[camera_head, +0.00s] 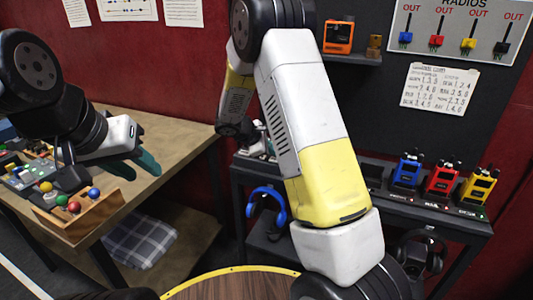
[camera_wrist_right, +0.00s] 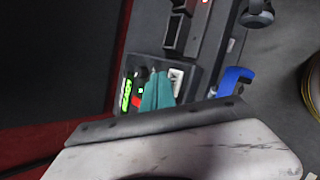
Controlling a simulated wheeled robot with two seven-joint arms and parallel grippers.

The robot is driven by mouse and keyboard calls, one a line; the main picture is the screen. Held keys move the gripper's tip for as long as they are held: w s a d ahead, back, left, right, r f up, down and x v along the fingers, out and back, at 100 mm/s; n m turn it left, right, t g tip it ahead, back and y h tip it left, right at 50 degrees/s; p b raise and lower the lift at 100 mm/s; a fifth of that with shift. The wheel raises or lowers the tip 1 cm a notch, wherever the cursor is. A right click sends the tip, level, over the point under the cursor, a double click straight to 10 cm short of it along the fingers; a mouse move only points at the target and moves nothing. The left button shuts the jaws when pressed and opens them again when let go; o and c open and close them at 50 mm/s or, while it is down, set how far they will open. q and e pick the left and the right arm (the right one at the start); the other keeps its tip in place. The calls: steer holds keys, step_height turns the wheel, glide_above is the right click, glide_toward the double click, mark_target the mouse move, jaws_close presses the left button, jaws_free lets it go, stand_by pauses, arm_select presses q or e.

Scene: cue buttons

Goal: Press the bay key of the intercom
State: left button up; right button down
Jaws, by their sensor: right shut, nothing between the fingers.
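The device I take to be the intercom shows in the right wrist view as a dark panel (camera_wrist_right: 192,80) with a lit green display and a small red light. My right gripper (camera_wrist_right: 157,92) is shut and empty, its teal fingers over this panel and hiding part of it. I cannot tell whether they touch it, and the bay key's label is not readable. In the head view my right arm hides most of that spot on the dark bench. My left gripper (camera_head: 138,164), with teal fingers apart, is empty above the wooden table at left.
The wooden table (camera_head: 180,130) holds a console with coloured buttons (camera_head: 22,176) and a tray with coloured balls (camera_head: 102,216). Blue, red and yellow radios (camera_head: 442,178) stand on the dark bench at right. Blue headphones (camera_head: 268,204) hang at its front. An orange device (camera_head: 338,37) sits on a shelf.

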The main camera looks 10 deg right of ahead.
mark_target(274, 160)
steer(key=shift+f, duration=0.2)
steer(key=shift+f, duration=0.2)
steer(key=shift+f, duration=0.4)
stand_by(0.8)
stand_by(0.3)
steer(key=shift+r, duration=0.8)
steer(key=shift+r, duration=0.1)
steer(key=shift+r, duration=2.4)
